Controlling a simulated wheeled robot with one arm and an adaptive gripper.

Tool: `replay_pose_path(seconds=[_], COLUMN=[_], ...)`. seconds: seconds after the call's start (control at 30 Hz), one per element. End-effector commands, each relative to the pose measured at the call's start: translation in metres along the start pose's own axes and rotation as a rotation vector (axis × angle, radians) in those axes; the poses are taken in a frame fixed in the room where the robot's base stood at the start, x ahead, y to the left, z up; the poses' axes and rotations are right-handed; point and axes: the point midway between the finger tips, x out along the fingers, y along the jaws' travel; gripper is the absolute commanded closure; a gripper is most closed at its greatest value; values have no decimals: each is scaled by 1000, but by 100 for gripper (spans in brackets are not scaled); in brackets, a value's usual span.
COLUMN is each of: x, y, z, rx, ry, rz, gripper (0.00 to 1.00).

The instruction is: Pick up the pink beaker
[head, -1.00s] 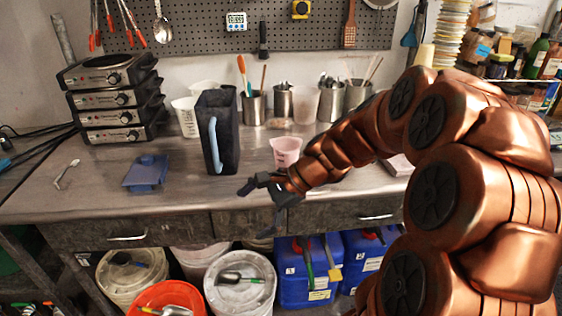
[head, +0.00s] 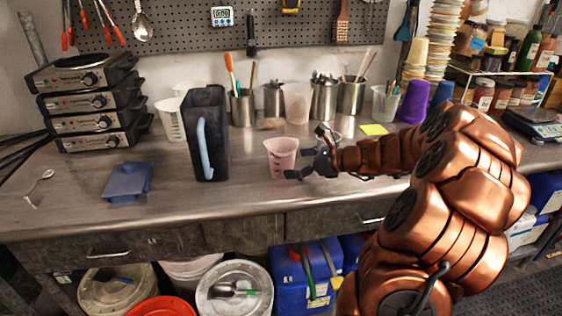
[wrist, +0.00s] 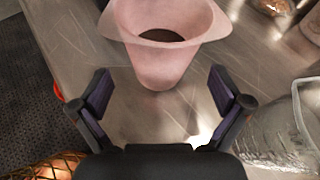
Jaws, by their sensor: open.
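The pink beaker (head: 281,158) stands upright on the metal workbench, right of a tall dark pitcher. It also shows in the wrist view (wrist: 160,62), with something dark at its bottom. My gripper (head: 306,156) is just right of the beaker in the head view. In the wrist view my gripper (wrist: 165,92) is open, with one finger on each side of the beaker's lower part. The fingers look apart from the beaker, and nothing is held.
The dark pitcher (head: 207,135) with a light blue handle stands left of the beaker. A blue tray (head: 127,181) lies further left. Metal utensil cups (head: 325,101) and clear beakers stand behind. A clear container (wrist: 285,130) is close to my right finger in the wrist view.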

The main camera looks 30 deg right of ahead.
Motion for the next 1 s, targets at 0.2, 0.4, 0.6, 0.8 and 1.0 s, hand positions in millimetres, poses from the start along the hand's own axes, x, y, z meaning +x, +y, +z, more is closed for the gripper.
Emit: replay_pose_path(seconds=[0.2, 0.4, 0.6, 0.8, 1.0], x=[30, 48, 49, 49, 49], y=[-2, -2, -2, -2, -2], z=[6, 5, 5, 5, 5], rx=[-1, 0, -1, -2, -2], ry=[0, 1, 1, 1, 1], rz=[6, 4, 3, 3, 3], gripper=[0, 0, 0, 15, 35])
